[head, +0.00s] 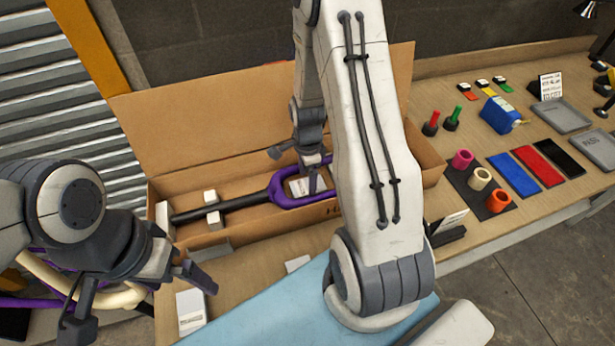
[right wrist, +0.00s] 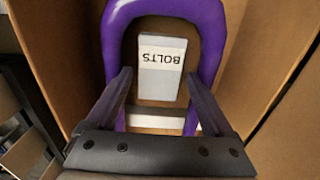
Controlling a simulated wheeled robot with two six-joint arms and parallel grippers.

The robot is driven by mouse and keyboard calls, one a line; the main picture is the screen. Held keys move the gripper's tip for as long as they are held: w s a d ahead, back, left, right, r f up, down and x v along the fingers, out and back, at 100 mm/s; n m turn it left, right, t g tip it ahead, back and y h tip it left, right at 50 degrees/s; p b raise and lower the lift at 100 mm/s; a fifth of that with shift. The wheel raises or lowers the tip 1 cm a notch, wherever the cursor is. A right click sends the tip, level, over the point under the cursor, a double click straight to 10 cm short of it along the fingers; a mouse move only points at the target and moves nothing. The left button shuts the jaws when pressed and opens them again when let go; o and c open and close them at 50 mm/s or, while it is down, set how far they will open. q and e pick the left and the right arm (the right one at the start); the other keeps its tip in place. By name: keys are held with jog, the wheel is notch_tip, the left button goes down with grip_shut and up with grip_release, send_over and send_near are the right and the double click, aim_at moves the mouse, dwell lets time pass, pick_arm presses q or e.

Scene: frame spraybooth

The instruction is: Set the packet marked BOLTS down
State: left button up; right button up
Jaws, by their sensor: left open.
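The packet marked BOLTS (right wrist: 162,68) is pale with a white label. In the right wrist view it lies inside the purple fork's loop (right wrist: 212,35), its lettering upside down. In the head view the packet (head: 299,187) is partly hidden by my right gripper (head: 294,166). My right gripper is above the long cardboard box. Its fingers (right wrist: 157,77) are apart, with a gap to the packet on both sides. My left gripper (head: 140,301) is open and empty at the lower left, away from the box.
The open cardboard box (head: 240,238) holds the purple fork (head: 282,188), its black shaft and white blocks. Another white labelled packet (head: 191,312) lies in front, beside a light blue sheet (head: 255,325). Colored rolls, strips and trays (head: 561,115) occupy the right bench.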

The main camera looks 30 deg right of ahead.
aim_at(307, 186)
jog(key=shift+r+p, duration=0.4)
jog(key=shift+r, duration=0.15)
notch_tip(307, 186, up, 12)
jog(key=b, duration=0.1)
dwell(0.3)
notch_tip(307, 186, down, 13)
jog(key=shift+f, duration=0.2)
jog(key=shift+r+p, duration=0.35)
jog(key=shift+r, duration=0.2)
